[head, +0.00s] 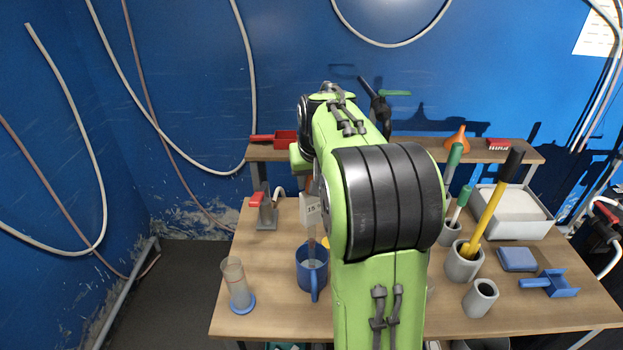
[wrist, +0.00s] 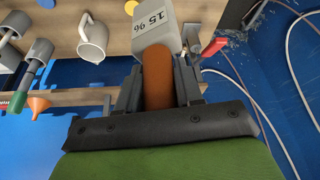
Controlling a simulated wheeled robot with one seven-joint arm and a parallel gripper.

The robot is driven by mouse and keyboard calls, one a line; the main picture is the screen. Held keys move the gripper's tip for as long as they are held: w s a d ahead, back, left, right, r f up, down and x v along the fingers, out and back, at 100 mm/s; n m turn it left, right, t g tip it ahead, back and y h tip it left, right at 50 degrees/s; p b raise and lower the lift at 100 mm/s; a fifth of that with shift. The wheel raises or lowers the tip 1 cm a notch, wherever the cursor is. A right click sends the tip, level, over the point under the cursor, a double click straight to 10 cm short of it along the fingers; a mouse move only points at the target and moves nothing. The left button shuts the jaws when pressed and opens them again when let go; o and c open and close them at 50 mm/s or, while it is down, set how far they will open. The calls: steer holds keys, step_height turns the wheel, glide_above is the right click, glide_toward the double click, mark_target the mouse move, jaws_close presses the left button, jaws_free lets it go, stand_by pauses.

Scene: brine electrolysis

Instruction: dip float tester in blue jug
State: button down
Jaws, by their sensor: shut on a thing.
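My gripper (wrist: 158,84) is shut on the brown-orange grip of the float tester (wrist: 158,72). The blue jug (head: 312,276) stands on the table directly below. A thin grey shaft shows between the block and the jug's mouth, and its lower end seems to be inside the jug. My arm hides the jaws in the head view. I cannot make out the blue jug in the wrist view.
A clear cylinder with a blue base (head: 238,285) stands left of the jug. A red-topped stand (head: 265,212) is behind it. Grey holders (head: 464,262) with coloured handles, a white tray (head: 515,211) and a blue scoop (head: 551,284) lie right. A raised shelf (head: 410,150) runs behind.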

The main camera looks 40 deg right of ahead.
step_height(320, 180, up, 13)
steer(key=p, duration=1)
steer(key=shift+f+p, duration=0.1)
steer(key=shift+p, duration=0.25)
steer(key=shift+f, duration=0.1)
